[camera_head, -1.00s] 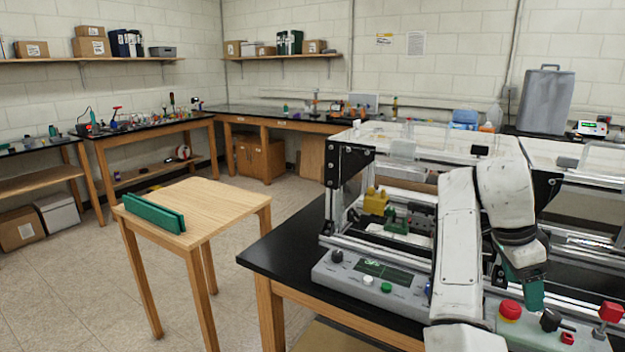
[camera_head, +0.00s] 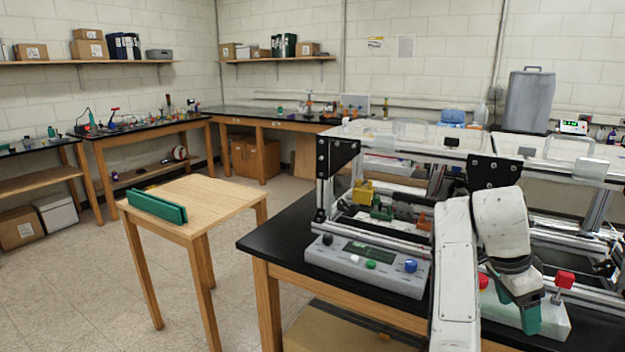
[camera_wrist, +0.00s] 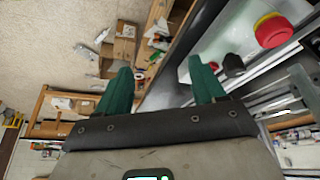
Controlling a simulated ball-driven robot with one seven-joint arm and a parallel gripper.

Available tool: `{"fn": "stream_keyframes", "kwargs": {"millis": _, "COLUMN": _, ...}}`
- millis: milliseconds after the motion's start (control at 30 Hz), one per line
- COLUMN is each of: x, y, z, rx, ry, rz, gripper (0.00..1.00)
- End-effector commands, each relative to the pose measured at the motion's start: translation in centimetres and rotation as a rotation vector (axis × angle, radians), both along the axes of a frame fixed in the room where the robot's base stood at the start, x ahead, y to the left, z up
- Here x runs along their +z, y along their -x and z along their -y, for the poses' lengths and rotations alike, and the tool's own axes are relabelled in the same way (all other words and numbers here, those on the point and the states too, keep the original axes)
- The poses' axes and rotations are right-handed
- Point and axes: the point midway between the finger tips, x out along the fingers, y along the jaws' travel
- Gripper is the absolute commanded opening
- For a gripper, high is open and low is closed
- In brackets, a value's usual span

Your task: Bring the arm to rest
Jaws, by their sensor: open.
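My white arm is folded at the right of the head view, in front of the extrusion frame (camera_head: 335,165). My gripper (camera_head: 522,312) hangs from its end with green fingers pointing down, near a control box (camera_head: 560,322) with a red knob. In the wrist view my gripper (camera_wrist: 163,88) shows two green fingers spread apart with nothing between them. A red emergency button (camera_wrist: 272,30) on a pale box shows beyond the right finger. I cannot tell the exact gap between the fingers and that box.
The frame stands on a black-topped bench (camera_head: 285,240). A grey control panel (camera_head: 365,265) with several buttons sits at its front. A small wooden table (camera_head: 215,205) with a green tray-like piece (camera_head: 157,207) stands at the left. The floor between is clear.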

Motion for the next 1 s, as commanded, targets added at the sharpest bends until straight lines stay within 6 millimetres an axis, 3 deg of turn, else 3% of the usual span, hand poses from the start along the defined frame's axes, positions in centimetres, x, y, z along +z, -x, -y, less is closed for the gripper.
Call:
{"fn": "stream_keyframes", "kwargs": {"millis": 367, "x": -8.2, "y": 4.4, "z": 0.4, "rx": 0.239, "ry": 0.005, "rz": -0.072, "gripper": 0.69}}
{"fn": "stream_keyframes", "kwargs": {"millis": 700, "x": -18.4, "y": 13.6, "z": -1.6, "rx": 0.700, "ry": -0.031, "rz": -0.183, "gripper": 0.69}}
{"fn": "stream_keyframes", "kwargs": {"millis": 1000, "x": -24.5, "y": 23.7, "z": -6.4, "rx": 1.151, "ry": -0.123, "rz": -0.245, "gripper": 0.69}}
